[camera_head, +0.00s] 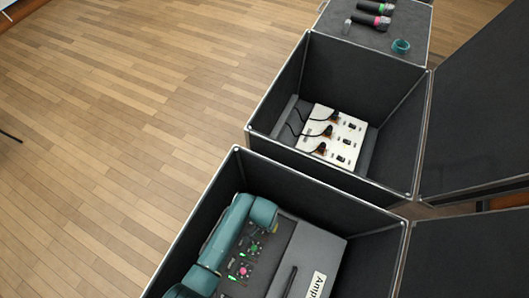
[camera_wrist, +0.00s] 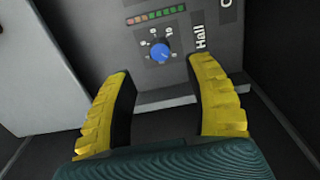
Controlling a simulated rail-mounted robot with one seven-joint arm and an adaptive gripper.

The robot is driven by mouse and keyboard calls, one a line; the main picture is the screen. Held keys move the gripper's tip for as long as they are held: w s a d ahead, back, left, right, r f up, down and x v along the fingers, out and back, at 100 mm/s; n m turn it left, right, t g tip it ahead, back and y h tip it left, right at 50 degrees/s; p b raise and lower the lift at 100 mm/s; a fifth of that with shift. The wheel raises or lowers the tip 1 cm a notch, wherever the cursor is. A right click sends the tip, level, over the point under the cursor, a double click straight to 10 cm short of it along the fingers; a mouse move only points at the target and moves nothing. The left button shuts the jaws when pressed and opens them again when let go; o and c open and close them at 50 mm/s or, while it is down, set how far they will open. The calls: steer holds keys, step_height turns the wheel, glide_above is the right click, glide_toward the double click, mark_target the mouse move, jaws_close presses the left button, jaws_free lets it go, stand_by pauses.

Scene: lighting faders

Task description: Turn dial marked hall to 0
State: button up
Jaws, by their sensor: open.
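The hall dial (camera_wrist: 160,53) is a round blue knob with a pale pointer line, on a grey panel (camera_wrist: 115,60) in the wrist view. The word "Hall" stands on a dark label (camera_wrist: 201,37) to its right, and small number marks sit around its upper side. My gripper (camera_wrist: 156,80) is open, with its two yellow-backed fingers apart on the left and right below the dial. Nothing is between the fingers, and they do not appear to touch the dial. In the head view my teal arm reaches into the near case and hides part of its panel; the hall dial cannot be made out there.
A row of coloured level lights (camera_wrist: 155,14) lies above the dial. The near black case (camera_head: 290,180) has high walls around the panel. A second case (camera_head: 270,90) holds a white board with black plugs (camera_head: 333,135). Microphones (camera_head: 372,20) and a teal ring (camera_head: 401,46) lie beyond.

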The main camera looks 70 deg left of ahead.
step_height(320, 180, up, 5)
steer(key=shift+f, duration=0.1)
